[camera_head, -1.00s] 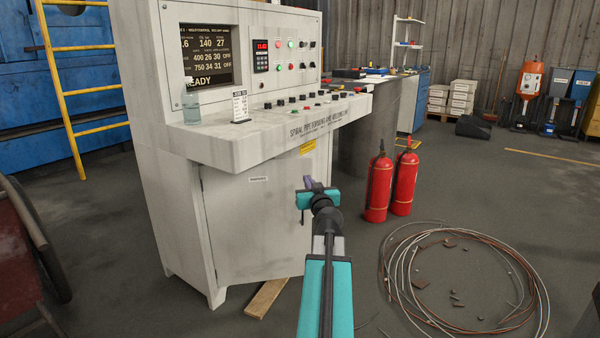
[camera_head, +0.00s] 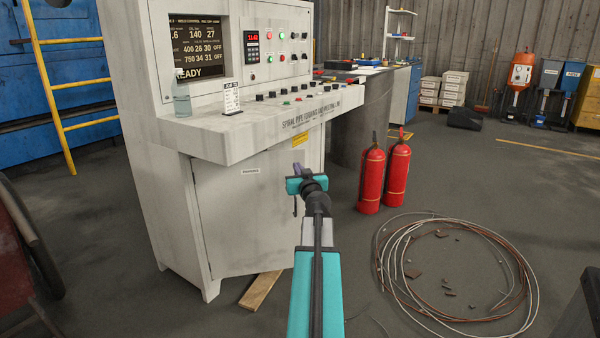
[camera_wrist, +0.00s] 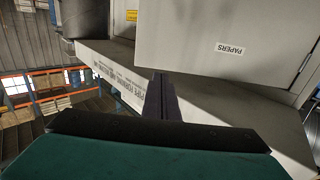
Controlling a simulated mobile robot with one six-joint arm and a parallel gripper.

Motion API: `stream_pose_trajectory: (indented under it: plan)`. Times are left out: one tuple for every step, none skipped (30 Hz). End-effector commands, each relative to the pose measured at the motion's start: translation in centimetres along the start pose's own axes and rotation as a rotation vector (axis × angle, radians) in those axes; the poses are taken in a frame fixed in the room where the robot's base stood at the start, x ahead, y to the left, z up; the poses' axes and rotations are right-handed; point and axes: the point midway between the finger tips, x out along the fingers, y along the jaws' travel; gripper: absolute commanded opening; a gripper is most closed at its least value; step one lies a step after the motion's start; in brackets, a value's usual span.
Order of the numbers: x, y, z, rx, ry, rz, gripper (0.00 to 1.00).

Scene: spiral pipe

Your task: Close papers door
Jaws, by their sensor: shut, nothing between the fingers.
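The papers door (camera_head: 245,215) is the pale grey front panel of the control cabinet, below its sloped console. It carries a small label, which reads PAPERS in the wrist view (camera_wrist: 230,49). The door's right part is behind my arm in the head view, and I cannot tell exactly how far it stands ajar. My gripper (camera_head: 298,169) is shut and empty, in front of the door's right side, just below the console ledge. In the wrist view the dark fingers of my gripper (camera_wrist: 160,82) are together, pointing toward the cabinet; contact with the door cannot be told.
The console ledge (camera_head: 245,137) juts out above the door. Two red fire extinguishers (camera_head: 371,180) stand to the right. A wire coil (camera_head: 455,275) lies on the floor at right. A wooden plank (camera_head: 260,290) lies by the cabinet's foot. A dark wheel (camera_head: 30,235) is at left.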

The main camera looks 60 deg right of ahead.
Motion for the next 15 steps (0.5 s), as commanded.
stream_pose_trajectory:
  plan:
    - [0.7,0.0,0.0,0.000,0.000,0.000,0.00]
    - [0.9,0.0,0.0,0.000,0.000,0.000,0.00]
    - [1.2,0.0,0.0,0.000,0.000,0.000,0.00]
    - [1.5,0.0,0.0,0.000,0.000,0.000,0.00]
    - [1.7,0.0,0.0,0.000,0.000,0.000,0.00]
    - [2.1,0.0,0.0,-0.001,0.000,0.000,0.00]
    - [2.3,0.1,0.0,-0.001,0.000,0.000,0.00]
    - [2.6,0.1,0.0,-0.001,0.000,0.000,0.00]
    - [2.9,0.1,0.0,-0.001,0.000,0.000,0.00]
    - [3.1,0.1,0.0,-0.001,0.000,0.000,0.00]
    - [3.4,0.1,0.0,-0.001,0.000,0.000,0.00]
    - [3.7,0.1,0.0,-0.001,0.000,0.000,0.00]
    - [4.0,0.1,0.0,-0.001,0.000,0.000,0.00]
    - [4.2,0.1,0.0,-0.001,0.000,0.000,0.00]
    - [4.5,0.1,0.0,-0.001,0.000,0.000,0.00]
